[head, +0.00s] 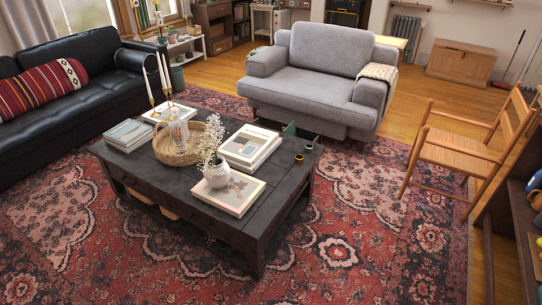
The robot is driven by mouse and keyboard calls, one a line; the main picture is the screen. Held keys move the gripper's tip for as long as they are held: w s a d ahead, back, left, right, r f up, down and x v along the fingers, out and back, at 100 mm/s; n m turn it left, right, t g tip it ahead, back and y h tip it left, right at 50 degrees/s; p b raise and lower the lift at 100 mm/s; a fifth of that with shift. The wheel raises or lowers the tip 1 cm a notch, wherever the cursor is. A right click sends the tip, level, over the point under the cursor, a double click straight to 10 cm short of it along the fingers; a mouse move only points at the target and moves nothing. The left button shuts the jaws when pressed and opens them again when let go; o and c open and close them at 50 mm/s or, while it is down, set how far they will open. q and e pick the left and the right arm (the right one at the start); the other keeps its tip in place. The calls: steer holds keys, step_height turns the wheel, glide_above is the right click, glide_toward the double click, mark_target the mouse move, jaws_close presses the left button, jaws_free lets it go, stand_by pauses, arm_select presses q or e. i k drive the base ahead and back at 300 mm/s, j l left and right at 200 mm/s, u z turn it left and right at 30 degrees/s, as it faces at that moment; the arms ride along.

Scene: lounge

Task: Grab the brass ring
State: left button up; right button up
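A small brass-coloured round thing (308,146), which looks like the brass ring, lies near the right end of the dark coffee table (275,213). A similar small dark round thing (299,158) lies just in front of it. Both are too small to make out in detail. Neither of my grippers is in view.
The table also holds a wicker tray (166,153), stacked books (250,150), a vase of white flowers (217,173) and candlesticks. A grey armchair (315,75) stands behind it, a wooden chair (455,153) to its right. The patterned rug (350,240) in front is clear.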

mark_target(299, 158)
steer(key=i+l+u, duration=0.5)
steer(key=l, duration=0.25)
steer(key=i+l+u, duration=0.25)
steer(key=l, duration=0.2)
steer(key=i+l, duration=0.15)
steer(key=l, duration=0.25)
steer(key=i+l, duration=0.2)
steer(key=l, duration=0.15)
steer(key=i+l+u, duration=0.1)
steer(key=l, duration=0.3)
steer(key=i+l, duration=0.2)
steer(key=l, duration=0.2)
steer(key=i+l, duration=0.15)
steer(key=l, duration=0.25)
steer(key=i+l, duration=0.15)
steer(key=l, duration=0.25)
steer(key=i+l+u, duration=0.1)
steer(key=l, duration=0.3)
steer(key=i, duration=0.1)
